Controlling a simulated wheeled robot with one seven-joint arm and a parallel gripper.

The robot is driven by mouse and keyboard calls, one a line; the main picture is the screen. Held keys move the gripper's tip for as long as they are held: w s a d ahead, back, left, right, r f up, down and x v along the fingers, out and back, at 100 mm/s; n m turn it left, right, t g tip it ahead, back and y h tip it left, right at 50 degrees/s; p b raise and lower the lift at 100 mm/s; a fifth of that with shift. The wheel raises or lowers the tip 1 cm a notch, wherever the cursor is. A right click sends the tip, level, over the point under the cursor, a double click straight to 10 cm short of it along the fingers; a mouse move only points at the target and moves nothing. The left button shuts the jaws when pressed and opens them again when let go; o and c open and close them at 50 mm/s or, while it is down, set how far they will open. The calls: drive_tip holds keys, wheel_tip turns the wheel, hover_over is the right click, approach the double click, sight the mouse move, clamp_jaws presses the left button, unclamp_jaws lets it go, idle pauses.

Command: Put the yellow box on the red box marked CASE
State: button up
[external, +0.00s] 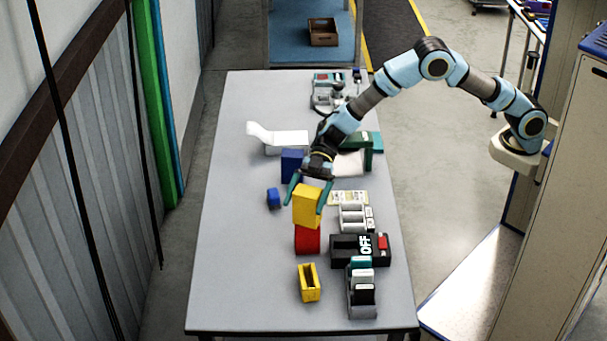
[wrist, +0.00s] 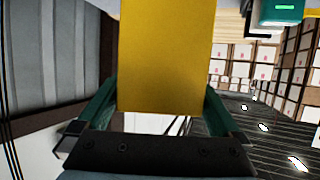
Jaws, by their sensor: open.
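The yellow box (external: 307,207) stands upright, directly over the red box (external: 307,240), and appears to rest on it. The yellow box hides the upper part of the red box, and I cannot read any marking on the red one. My gripper (external: 305,205) is open, with its green fingers on either side of the yellow box. In the wrist view the yellow box (wrist: 167,55) fills the space between the fingers (wrist: 160,112), with a small gap at the left finger.
An open yellow container (external: 309,284) stands nearer the front. A black OFF block (external: 345,249) and a grey rack (external: 362,307) stand to the right. The table's left side is mostly clear.

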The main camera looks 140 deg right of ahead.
drive_tip(key=b+v, duration=0.2)
drive_tip(key=v, duration=0.9)
drive_tip(key=w+a+r+m+h, duration=0.2)
drive_tip(key=w+a+r+h, duration=0.1)
drive_tip(key=a+h, duration=0.15)
drive_tip(key=s+a+m+g+h, duration=0.2)
drive_tip(key=s+a+m+h, duration=0.15)
drive_tip(key=a, duration=0.45)
drive_tip(key=s+a+f+g+y, duration=0.1)
drive_tip(key=s+a+f+g, duration=0.3)
drive_tip(key=s+a, duration=0.5)
drive_tip(key=s+a+f+g+y, duration=0.1)
drive_tip(key=s+a+f+g, duration=0.3)
drive_tip(key=s+a, duration=0.6)
drive_tip(key=s+g, duration=0.1)
drive_tip(key=s, duration=0.6)
drive_tip(key=shift+s+a+f, duration=0.15)
drive_tip(key=shift+s+a, duration=0.15)
